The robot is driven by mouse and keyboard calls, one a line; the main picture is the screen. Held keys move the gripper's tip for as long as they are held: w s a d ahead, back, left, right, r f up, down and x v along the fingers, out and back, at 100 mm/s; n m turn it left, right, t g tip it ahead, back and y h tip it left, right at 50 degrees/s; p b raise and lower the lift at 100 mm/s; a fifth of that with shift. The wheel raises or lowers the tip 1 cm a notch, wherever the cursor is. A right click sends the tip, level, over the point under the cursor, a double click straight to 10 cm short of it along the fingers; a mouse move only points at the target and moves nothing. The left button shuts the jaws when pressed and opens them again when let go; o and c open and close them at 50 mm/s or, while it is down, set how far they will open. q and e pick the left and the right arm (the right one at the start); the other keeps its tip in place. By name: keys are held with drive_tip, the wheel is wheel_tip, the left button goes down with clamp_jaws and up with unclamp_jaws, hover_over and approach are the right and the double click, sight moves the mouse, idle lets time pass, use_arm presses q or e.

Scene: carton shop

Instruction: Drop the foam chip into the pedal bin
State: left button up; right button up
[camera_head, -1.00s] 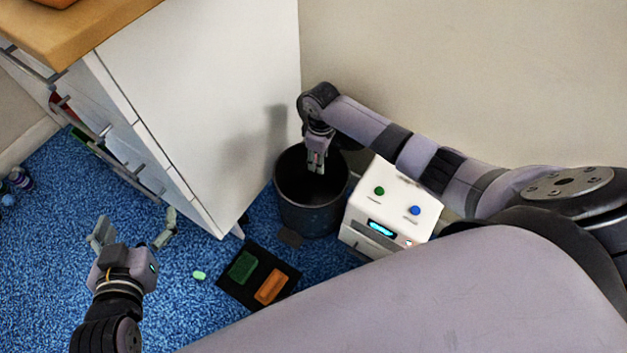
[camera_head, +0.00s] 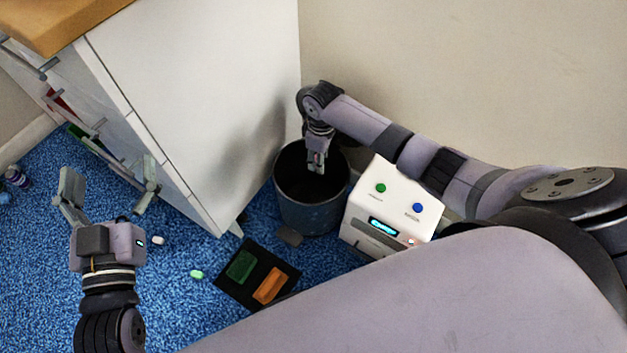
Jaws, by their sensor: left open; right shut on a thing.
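The pedal bin (camera_head: 311,216) is a dark blue-grey round bin, open at the top, standing between the white cabinet and the wall. My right gripper (camera_head: 316,170) points down over the bin's opening. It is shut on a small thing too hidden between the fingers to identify. A small light green chip (camera_head: 196,274) and a small white chip (camera_head: 158,240) lie on the blue carpet; I cannot tell which, if either, is the foam chip. My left gripper (camera_head: 109,168) is open and empty, left of both chips.
A white box-shaped device (camera_head: 391,208) with green and blue buttons stands right of the bin. A black tray (camera_head: 257,275) with green and orange blocks lies in front. The white cabinet (camera_head: 205,100) rises behind. A flat grey piece (camera_head: 290,237) lies by the bin.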

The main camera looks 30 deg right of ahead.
drive_tip(key=o, duration=0.7)
drive_tip(key=shift+o, duration=0.2)
wheel_tip(320, 180, up, 12)
idle(0.3)
idle(0.4)
